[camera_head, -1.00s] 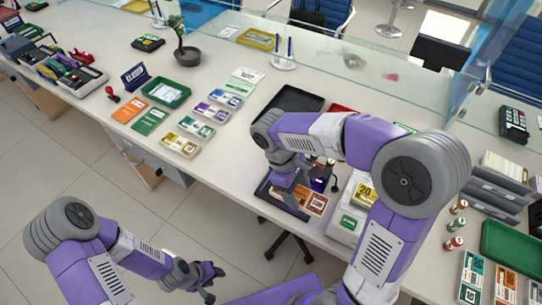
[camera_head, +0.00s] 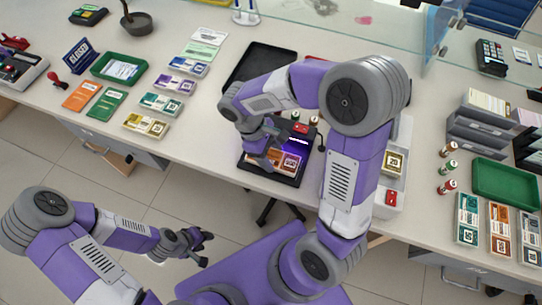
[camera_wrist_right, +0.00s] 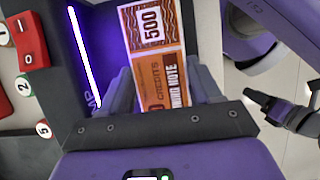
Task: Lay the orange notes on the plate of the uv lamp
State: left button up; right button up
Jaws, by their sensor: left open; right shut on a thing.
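The orange notes (camera_head: 288,163) are a flat stack lying over the dark plate (camera_head: 293,180) of the uv lamp (camera_head: 297,143), whose tube glows violet. My right gripper (camera_head: 268,160) is shut on the notes' near end, low over the plate. In the right wrist view the orange notes (camera_wrist_right: 155,40) stick out from between the fingers, beside the lit lamp tube (camera_wrist_right: 84,55). I cannot tell whether they touch the plate. My left gripper (camera_head: 190,246) is open and empty, off the counter's front edge.
A black tray (camera_head: 262,57) lies behind the lamp. Several note stacks (camera_head: 160,104) and a green tray (camera_head: 122,68) are at the left. A white machine (camera_head: 390,190) is partly hidden by my right arm. More orange notes (camera_head: 500,228) lie at far right.

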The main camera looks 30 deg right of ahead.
jog(key=shift+f, duration=0.3)
jog(key=shift+r, duration=0.1)
jog(key=shift+f, duration=0.2)
jog(key=o, duration=1.1)
jog(key=p+v, duration=0.5)
jog(key=v, duration=0.7)
jog(key=shift+r, duration=0.25)
